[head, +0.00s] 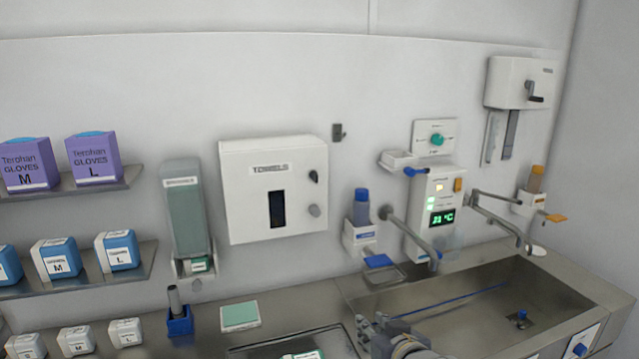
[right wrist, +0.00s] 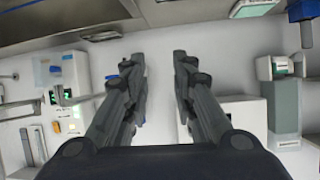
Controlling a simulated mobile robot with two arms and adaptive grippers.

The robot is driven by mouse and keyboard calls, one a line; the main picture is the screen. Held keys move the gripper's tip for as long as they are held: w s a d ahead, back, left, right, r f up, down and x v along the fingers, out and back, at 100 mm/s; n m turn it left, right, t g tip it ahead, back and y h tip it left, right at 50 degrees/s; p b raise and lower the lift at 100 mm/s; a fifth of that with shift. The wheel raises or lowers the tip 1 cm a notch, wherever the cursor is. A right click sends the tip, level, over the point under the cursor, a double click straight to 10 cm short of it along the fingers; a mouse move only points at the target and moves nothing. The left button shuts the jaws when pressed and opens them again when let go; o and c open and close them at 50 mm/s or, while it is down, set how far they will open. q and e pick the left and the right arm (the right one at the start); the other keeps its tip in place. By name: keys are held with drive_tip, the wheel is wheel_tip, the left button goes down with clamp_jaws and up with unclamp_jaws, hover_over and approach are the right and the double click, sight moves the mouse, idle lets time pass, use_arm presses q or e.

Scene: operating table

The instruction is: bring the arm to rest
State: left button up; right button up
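My right gripper (head: 385,325) shows at the bottom of the head view, in front of the sink's left end. In the right wrist view my right gripper (right wrist: 159,62) has its two fingers apart, with only pale wall between them. It holds nothing. My left gripper is in neither view.
A steel sink (head: 455,325) with taps lies to the right of my gripper. A towel dispenser (head: 290,190), a soap bottle (head: 361,207) and a control panel (head: 432,205) are on the wall. Glove boxes (head: 93,158) stand on shelves at left. A metal tray (head: 262,351) lies left of my gripper.

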drive_tip(key=s+d+f+g+h, duration=0.1)
drive_tip(key=s+d+f+g, duration=0.2)
drive_tip(key=s+f, duration=0.55)
drive_tip(key=s+d+f+g+h, duration=0.1)
drive_tip(key=s+d+f+g, duration=0.25)
drive_tip(key=s, duration=1.05)
drive_tip(key=s+d+f+g+h, duration=0.1)
drive_tip(key=s+d+f+g, duration=0.15)
drive_tip(key=s+f, duration=0.65)
drive_tip(key=s+f+g+b, duration=0.1)
drive_tip(key=s+f, duration=0.1)
drive_tip(key=f, duration=1.2)
drive_tip(key=s+f+b, duration=0.1)
drive_tip(key=s+f, duration=0.2)
drive_tip(key=f, duration=1.1)
drive_tip(key=s+d+f, duration=0.1)
drive_tip(key=s+f, duration=0.6)
drive_tip(key=s+d+f+g+b, duration=0.1)
drive_tip(key=s+d+f, duration=0.1)
drive_tip(key=s+f, duration=0.6)
drive_tip(key=shift+s+d+f, duration=0.25)
drive_tip(key=shift+s+f, duration=0.05)
